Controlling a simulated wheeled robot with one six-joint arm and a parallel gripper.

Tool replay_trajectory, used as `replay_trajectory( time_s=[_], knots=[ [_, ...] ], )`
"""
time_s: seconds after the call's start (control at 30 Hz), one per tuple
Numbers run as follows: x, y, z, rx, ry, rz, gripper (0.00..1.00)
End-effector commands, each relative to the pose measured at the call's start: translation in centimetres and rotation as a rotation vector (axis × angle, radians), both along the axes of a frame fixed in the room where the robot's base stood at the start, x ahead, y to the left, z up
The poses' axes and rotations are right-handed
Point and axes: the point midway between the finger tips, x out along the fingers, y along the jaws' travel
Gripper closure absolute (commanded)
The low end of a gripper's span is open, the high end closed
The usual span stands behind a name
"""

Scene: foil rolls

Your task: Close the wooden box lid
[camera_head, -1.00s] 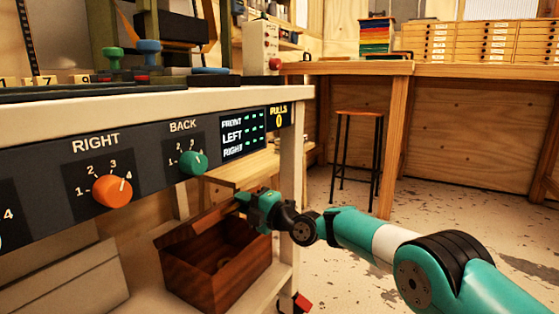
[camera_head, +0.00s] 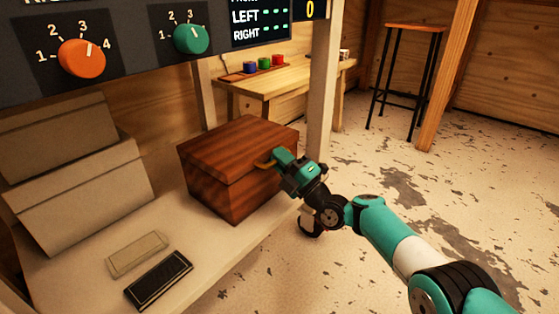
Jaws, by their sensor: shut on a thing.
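The wooden box (camera_head: 230,198) is dark reddish brown and stands on the low white shelf under the machine. Its lid (camera_head: 235,146) is down over the box, and I see no clear gap along the seam. A brass-coloured handle (camera_head: 265,163) sits at the lid's right side. My gripper (camera_head: 277,160) is at that handle, with its jaws shut on it. The fingertips partly hide the handle, and the inside of the box is hidden.
Grey cartons (camera_head: 75,180) stand left of the box. A flat beige piece (camera_head: 138,254) and a black slab (camera_head: 160,279) lie on the shelf (camera_head: 215,250) in front. A white post (camera_head: 322,90) rises behind the box. The floor at right is open.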

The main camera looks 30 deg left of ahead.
Motion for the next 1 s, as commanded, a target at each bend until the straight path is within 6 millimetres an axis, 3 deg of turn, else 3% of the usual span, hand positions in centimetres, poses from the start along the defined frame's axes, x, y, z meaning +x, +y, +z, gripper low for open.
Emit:
replay_trajectory(
  time_s=[0.03, 0.7, 0.73, 0.77, 1.0],
  knots=[
    [-0.33, 0.29, -0.73, -0.001, 0.001, 0.006, 1.00],
    [-0.24, 0.17, -0.97, 0.019, 0.000, 0.004, 1.00],
    [-0.24, 0.17, -0.97, 0.019, 0.000, 0.004, 0.81],
    [-0.24, 0.16, -0.97, 0.020, 0.000, 0.004, 0.77],
    [-0.10, -0.12, -0.82, 0.023, -0.001, 0.003, 0.77]
  ],
)
